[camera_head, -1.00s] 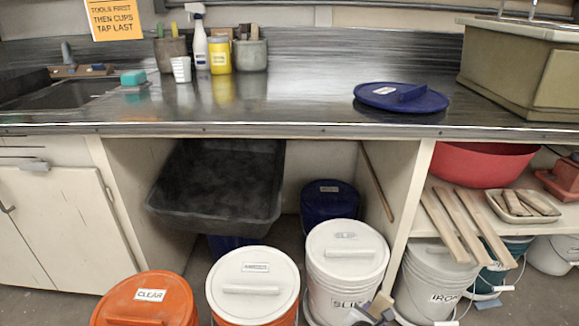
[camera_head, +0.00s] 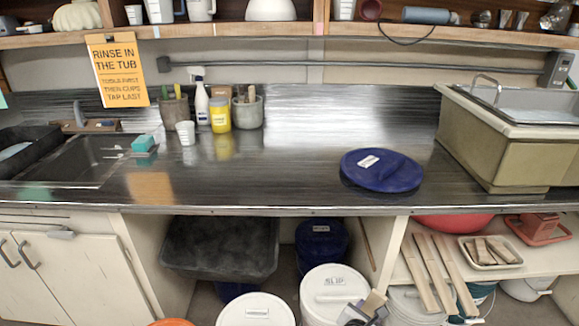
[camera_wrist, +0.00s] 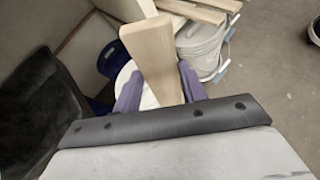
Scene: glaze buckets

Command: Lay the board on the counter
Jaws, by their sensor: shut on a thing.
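My gripper (camera_wrist: 160,86), with purple fingers, is shut on a pale wooden board (camera_wrist: 150,50) in the wrist view. The board points away from the palm, above the floor-level buckets. In the head view my gripper (camera_head: 362,309) is at the bottom edge, in front of the white slip bucket, and a tan end of the board (camera_head: 375,301) shows. The rest of the board is hidden there. The dark metal counter (camera_head: 290,180) is above and behind my gripper. Its middle is bare.
A blue lid (camera_head: 382,171) and a beige tub (camera_head: 500,145) occupy the counter's right. Cups, bottles and a sink (camera_head: 75,160) are at left. Several wooden slats (camera_head: 443,268) lie on the shelf below.

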